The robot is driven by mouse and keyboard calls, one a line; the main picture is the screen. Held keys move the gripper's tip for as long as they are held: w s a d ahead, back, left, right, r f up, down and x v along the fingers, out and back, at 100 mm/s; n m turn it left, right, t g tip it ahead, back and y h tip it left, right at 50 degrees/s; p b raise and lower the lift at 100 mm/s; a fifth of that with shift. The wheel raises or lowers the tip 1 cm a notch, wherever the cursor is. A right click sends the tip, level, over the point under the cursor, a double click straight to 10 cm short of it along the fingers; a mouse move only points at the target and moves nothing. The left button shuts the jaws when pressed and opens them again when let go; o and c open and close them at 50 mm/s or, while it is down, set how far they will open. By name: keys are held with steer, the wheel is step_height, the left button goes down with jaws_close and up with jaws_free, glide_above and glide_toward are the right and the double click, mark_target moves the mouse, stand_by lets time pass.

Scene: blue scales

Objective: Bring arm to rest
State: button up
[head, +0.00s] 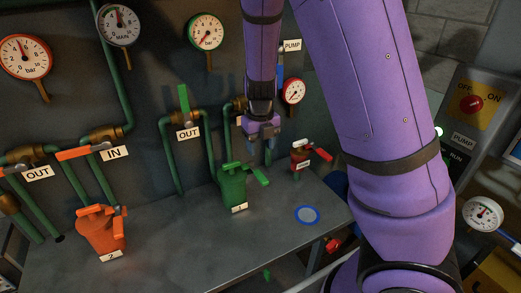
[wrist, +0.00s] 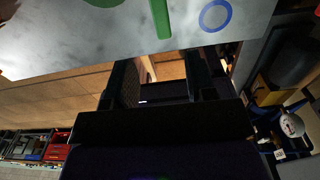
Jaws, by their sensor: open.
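My purple arm comes down across the right half of the head view, and its forearm hangs in front of the wall panel. My gripper (head: 262,147) points down above the grey bench (head: 165,225), between the green canister 1 (head: 232,188) and the small red valve (head: 300,158). In the wrist view my gripper (wrist: 160,78) has its two dark fingers apart, with nothing between them but the brownish floor beyond. The bench edge (wrist: 90,62) crosses the top of that view. Part of the pipework behind the forearm is hidden.
The orange canister 2 (head: 103,232) stands at the bench's left. Orange handles (head: 85,152) and a green upright handle (head: 184,104) stick out from the pipes. A blue ring (head: 307,215) marks clear bench. A pump box (head: 470,110) stands at the right.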

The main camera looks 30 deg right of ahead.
stand_by(0.4)
steer(key=s+r+m+t, duration=0.5)
steer(key=s+r+m, duration=1.8)
steer(key=m, duration=1.2)
steer(key=shift+s+r+m, duration=0.15)
steer(key=shift+s+m, duration=0.25)
steer(key=shift+s, duration=0.15)
